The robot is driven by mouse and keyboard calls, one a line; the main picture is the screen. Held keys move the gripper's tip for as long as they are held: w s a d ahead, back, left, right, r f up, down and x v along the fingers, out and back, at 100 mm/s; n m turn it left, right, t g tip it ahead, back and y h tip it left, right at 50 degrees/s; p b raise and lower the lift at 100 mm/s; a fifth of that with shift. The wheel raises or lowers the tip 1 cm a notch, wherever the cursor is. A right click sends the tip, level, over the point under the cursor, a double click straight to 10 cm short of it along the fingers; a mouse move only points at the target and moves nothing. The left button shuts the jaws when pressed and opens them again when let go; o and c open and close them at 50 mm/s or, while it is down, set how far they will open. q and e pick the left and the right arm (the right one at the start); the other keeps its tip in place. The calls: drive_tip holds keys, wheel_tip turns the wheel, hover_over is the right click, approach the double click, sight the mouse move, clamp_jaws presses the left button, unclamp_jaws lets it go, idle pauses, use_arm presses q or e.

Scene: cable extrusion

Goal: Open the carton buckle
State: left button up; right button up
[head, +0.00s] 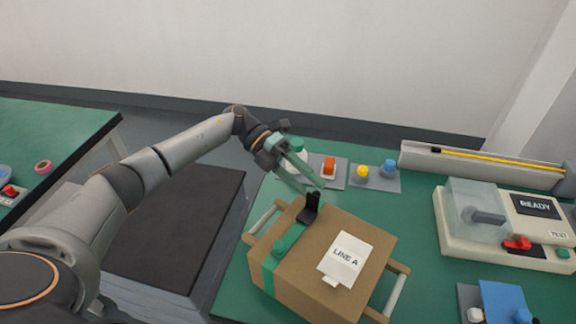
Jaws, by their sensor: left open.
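A brown carton (352,225) with a "LINE A" label (345,258) stands on the green table. A green strap (274,266) runs over its left part. The black buckle (310,208) stands up at the strap's far end, near the carton's back edge. My left gripper (308,185) reaches in from the left with its greenish fingers open, right above and behind the buckle. I cannot tell whether a finger touches the buckle. My right gripper is not in view.
Rails with handles flank the carton (396,292). Behind it are an orange switch (329,165), a yellow button (362,171) and a blue button (389,167). A "READY" tester (490,252) stands at right. A blue part (503,301) lies front right. A second table (60,130) is at left.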

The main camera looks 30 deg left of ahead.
use_arm(q)
drive_tip(key=b+v, duration=0.2)
drive_tip(key=v, duration=0.7)
drive_tip(key=shift+a, duration=0.35)
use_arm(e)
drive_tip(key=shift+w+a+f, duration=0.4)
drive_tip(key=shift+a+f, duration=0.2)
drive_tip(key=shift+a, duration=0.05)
use_arm(q)
drive_tip(key=shift+r, duration=0.1)
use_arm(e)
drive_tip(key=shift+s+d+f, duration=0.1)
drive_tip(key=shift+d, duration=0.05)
